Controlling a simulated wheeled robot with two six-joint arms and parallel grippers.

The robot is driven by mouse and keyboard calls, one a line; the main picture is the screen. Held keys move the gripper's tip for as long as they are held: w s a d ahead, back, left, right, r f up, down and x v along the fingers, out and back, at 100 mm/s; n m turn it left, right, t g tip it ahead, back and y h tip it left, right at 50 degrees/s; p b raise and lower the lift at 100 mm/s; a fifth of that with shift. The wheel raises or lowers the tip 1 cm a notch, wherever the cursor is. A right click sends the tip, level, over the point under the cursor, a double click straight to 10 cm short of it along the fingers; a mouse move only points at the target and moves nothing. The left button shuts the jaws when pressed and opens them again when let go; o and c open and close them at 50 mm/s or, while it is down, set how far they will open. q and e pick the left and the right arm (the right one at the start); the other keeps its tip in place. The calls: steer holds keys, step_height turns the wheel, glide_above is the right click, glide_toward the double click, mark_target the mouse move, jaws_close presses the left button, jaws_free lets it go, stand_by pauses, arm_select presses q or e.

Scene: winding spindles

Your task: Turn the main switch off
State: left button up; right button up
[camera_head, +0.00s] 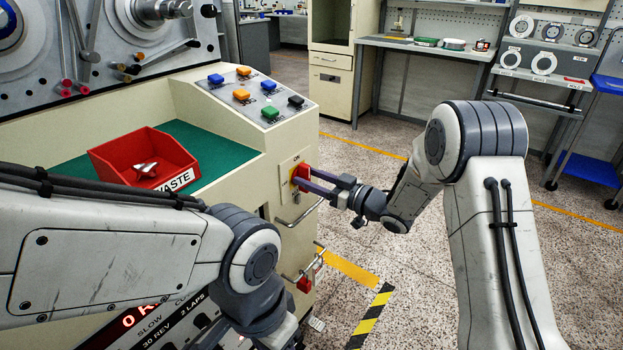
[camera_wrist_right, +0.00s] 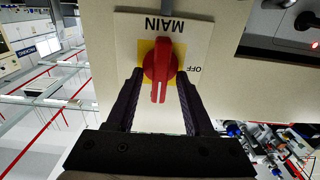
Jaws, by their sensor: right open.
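The main switch (camera_head: 299,176) is a red rotary handle on a yellow square, on a pale plate on the end face of the cream machine. In the right wrist view the handle (camera_wrist_right: 161,64) points down the picture, away from the upside-down MAIN lettering; OFF is printed to its right. In the head view ON is above the switch. My right gripper (camera_head: 306,180) is at the switch, open, with one finger on each side of the handle in the right wrist view (camera_wrist_right: 158,90). Whether the fingers touch it is unclear. My left gripper is out of view.
A button panel (camera_head: 257,96) is on the machine above the switch. A red waste bin (camera_head: 135,150) sits on the green mat. A metal handle (camera_head: 299,214) sticks out just below the switch. The floor to the right is open up to the back workbench (camera_head: 428,45).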

jaws_close()
steer(key=n+b, duration=0.3)
steer(key=n, duration=0.1)
steer(key=shift+s+f+b, duration=0.2)
steer(key=shift+f+b, duration=0.1)
steer(key=shift+b, duration=0.1)
steer(key=n+b, duration=0.3)
steer(key=b, duration=0.1)
steer(key=n+b, duration=0.3)
steer(key=n, duration=0.1)
steer(key=n+b, duration=0.3)
steer(key=b, duration=0.1)
steer(key=shift+s+a+f+n+b, duration=0.2)
steer(key=shift+f+n+b, duration=0.15)
steer(key=shift+n, duration=0.05)
steer(key=n+b, duration=0.3)
steer(key=shift+r, duration=0.1)
